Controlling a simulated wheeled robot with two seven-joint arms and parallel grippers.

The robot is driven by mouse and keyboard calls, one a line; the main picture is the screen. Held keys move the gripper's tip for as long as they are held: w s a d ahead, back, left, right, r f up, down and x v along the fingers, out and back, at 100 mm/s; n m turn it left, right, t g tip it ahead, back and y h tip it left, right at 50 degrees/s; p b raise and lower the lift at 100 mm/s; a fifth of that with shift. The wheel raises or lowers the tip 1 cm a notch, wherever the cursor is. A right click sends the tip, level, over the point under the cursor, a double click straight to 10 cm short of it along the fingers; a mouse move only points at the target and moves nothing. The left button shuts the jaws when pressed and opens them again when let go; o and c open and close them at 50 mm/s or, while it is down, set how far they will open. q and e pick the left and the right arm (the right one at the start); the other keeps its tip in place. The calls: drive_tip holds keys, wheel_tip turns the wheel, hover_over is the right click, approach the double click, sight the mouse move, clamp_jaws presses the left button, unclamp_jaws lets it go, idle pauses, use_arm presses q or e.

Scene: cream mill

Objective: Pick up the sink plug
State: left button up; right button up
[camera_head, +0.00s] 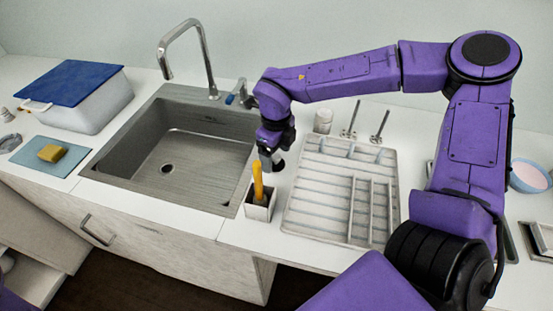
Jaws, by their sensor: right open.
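My right arm reaches in from the right, and its purple wrist bends down over the counter just right of the sink. The right gripper (274,164) points down and is open, between the sink's right edge and the cutlery tray. Its fingers are small and dark here. I cannot make out a sink plug for certain; it may be hidden by the gripper or wrist. The steel sink (200,152) is empty, with a dark open drain hole in its floor. My left gripper is not in view.
A holder (260,209) with a yellow-handled tool stands just in front of the right gripper. The white cutlery tray (328,233) lies right of it. A tap (207,65) rises behind the sink. A yellow sponge (53,153) and blue-lidded box (75,83) are at left.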

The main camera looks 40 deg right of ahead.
drive_tip(key=shift+w+f, duration=0.3)
drive_tip(key=shift+f, duration=0.25)
drive_tip(key=shift+w+f, duration=0.3)
drive_tip(key=shift+f, duration=0.2)
drive_tip(key=shift+s+r, duration=0.25)
drive_tip(key=shift+s, duration=0.2)
drive_tip(key=shift+c, duration=0.3)
drive_tip(key=shift+s, duration=0.1)
drive_tip(key=c, duration=1)
drive_tip(key=r, duration=0.2)
drive_tip(key=shift+w+r, duration=0.3)
drive_tip(key=shift+w, duration=0.05)
use_arm(q)
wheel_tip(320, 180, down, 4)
drive_tip(key=b, duration=0.4)
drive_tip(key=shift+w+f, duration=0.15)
use_arm(e)
drive_tip(key=s+a+r, duration=0.3)
drive_tip(key=a+r, duration=0.7)
drive_tip(key=a, duration=0.3)
drive_tip(key=shift+s+a+r, duration=0.15)
drive_tip(key=shift+a+r, duration=0.05)
drive_tip(key=shift+a, duration=0.2)
